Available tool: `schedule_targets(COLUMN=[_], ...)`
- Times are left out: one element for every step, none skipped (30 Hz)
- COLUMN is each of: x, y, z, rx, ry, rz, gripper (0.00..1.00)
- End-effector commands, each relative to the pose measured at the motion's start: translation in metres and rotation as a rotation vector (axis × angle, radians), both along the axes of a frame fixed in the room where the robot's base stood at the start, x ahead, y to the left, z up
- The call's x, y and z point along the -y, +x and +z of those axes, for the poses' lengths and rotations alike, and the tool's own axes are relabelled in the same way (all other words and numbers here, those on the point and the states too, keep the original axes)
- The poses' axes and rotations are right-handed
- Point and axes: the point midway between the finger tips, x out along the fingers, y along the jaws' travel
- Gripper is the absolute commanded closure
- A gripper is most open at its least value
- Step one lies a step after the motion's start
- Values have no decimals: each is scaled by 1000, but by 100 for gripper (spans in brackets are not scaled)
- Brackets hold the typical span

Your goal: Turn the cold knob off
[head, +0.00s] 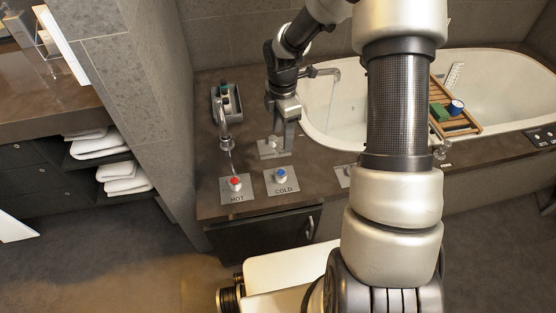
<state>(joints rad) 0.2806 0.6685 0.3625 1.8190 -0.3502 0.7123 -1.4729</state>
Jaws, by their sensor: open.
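The cold knob (281,175) has a blue cap and sits on a grey plate labelled COLD on the brown stone counter. My gripper (281,143) points down just behind the cold knob, apart from it in the picture. It is open, and I see nothing held in it. Its fingers are small in view and partly overlap a white fitting (272,145) on another grey plate. Whether they touch that fitting I cannot tell. The knob's turn position is too small to read.
The hot knob (235,184), red-capped, stands left of the cold one. A bathtub (325,125) with a wooden rack (462,122) lies right. My arm hides part of the counter.

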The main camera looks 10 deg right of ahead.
Motion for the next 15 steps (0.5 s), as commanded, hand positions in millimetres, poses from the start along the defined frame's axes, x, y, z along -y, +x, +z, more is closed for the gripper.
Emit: schedule_targets(x=[-1,-1,-1,-1,-1,-1,-1,-1,-2,-2,-1,-1,-1,-2,-2], y=[1,1,1,1,0,0,0,0,0,0,-1,-1,0,-1,0], z=[-7,-10,-13,-16,-20,-25,-31,-37,-45,-52,-59,-68,-74,-81,-90], rx=[-4,-5,-6,-7,-7,-6,-7,-9,-9,-8,-9,-9,-8,-9,-8], ry=[4,5,6,6,6,6,6,5,5,6,5,4,6,5,6], rz=[13,18,21,21,21,20,20,20,20,20,19,19,19,19,19], gripper=[48,48,48,48,48,48,48,48,48,48,48,48,48,48,48])
